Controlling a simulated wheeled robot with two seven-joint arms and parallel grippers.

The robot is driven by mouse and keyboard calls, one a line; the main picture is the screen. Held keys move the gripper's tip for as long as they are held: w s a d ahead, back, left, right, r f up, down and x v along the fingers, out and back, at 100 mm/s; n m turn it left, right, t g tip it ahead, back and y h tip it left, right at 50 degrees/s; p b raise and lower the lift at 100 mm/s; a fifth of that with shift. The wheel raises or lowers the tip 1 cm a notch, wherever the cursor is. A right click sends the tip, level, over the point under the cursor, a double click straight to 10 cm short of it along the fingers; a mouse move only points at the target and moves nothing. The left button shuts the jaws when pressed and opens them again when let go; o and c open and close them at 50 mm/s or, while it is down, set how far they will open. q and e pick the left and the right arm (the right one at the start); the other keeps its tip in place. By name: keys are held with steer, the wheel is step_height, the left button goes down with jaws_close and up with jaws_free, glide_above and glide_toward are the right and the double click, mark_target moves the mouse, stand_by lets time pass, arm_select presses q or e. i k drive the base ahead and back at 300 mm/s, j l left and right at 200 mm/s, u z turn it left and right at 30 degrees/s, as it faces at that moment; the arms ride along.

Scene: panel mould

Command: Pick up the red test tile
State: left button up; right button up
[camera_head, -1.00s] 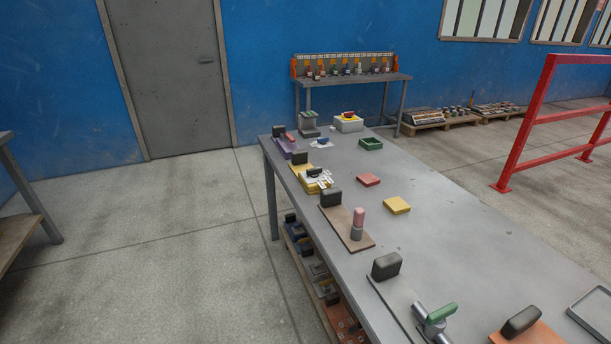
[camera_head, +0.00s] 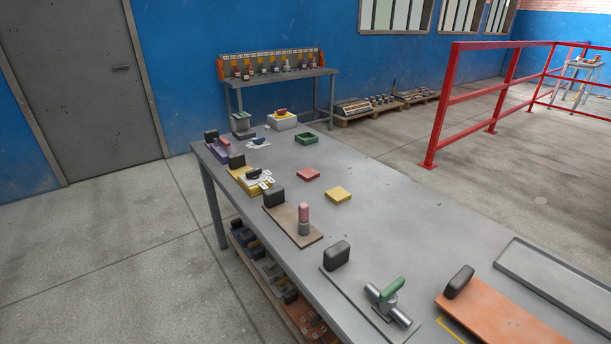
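A flat square red tile (camera_head: 308,174) lies on the grey workbench (camera_head: 400,215), near the middle of its far half. A yellow tile (camera_head: 338,195) lies close to it, to the right and nearer to me. A green open square tray or frame (camera_head: 306,139) lies beyond the red tile. Nothing touches the red tile. Neither of my grippers shows in the head view.
Boards with black blocks line the bench's left edge, one with a pink-topped peg (camera_head: 304,217), one with a green-handled valve (camera_head: 389,294). An orange board (camera_head: 500,312) and a grey tray (camera_head: 560,287) lie at right. A red railing (camera_head: 436,120) stands beyond.

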mark_target(308, 174)
steer(key=i+j+z, duration=0.2)
steer(key=j+z, duration=0.15)
steer(key=j, duration=0.2)
steer(key=i+j+z, duration=0.1)
steer(key=j+z, duration=0.3)
steer(key=j, duration=0.2)
steer(key=j+z, duration=0.35)
steer(key=j, duration=0.25)
